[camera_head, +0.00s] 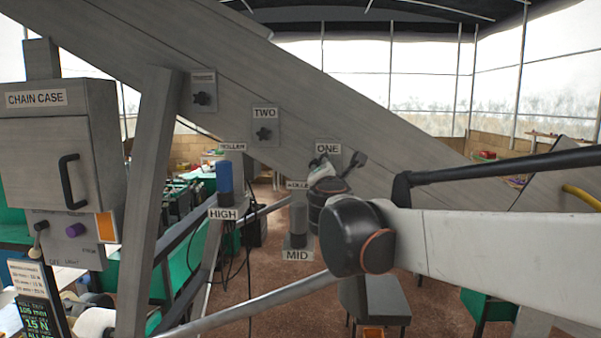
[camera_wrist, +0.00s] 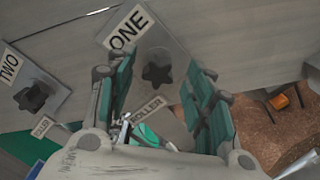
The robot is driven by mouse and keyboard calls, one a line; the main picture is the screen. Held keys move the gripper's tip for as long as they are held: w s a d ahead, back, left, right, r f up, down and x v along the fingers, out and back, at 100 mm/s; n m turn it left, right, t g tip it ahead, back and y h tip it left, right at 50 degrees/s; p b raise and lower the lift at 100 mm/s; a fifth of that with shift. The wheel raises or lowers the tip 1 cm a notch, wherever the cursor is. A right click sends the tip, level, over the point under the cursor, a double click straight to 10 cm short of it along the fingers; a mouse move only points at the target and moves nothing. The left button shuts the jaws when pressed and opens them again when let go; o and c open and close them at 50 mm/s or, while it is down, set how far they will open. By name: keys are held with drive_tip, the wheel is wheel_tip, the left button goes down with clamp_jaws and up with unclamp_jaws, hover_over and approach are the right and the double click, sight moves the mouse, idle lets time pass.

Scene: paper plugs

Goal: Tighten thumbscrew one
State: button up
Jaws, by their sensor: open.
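Thumbscrew one is a dark star-shaped knob (camera_wrist: 157,72) on a grey plate (camera_wrist: 180,48) labelled ONE, seen in the wrist view. My gripper (camera_wrist: 165,85) is open, with a green-padded finger on each side of the knob in that view. I cannot tell whether the pads touch it or how far off they are. In the head view my gripper (camera_head: 340,165) is in front of the ONE plate (camera_head: 328,147), and it hides the knob there.
Knob two (camera_head: 263,134) and a third knob (camera_head: 202,98) sit up the sloping grey beam (camera_head: 300,98) to the left. Below stand a blue-topped post (camera_head: 224,180) marked HIGH and a grey post (camera_head: 298,222) marked MID. A chain case (camera_head: 55,140) is at left.

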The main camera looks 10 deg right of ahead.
drive_tip(key=v, duration=0.4)
drive_tip(key=shift+w, duration=0.15)
drive_tip(key=n, duration=1.2)
drive_tip(key=shift+w, duration=0.15)
idle(0.4)
drive_tip(key=x, duration=0.4)
idle(0.6)
drive_tip(key=shift+c, duration=0.5)
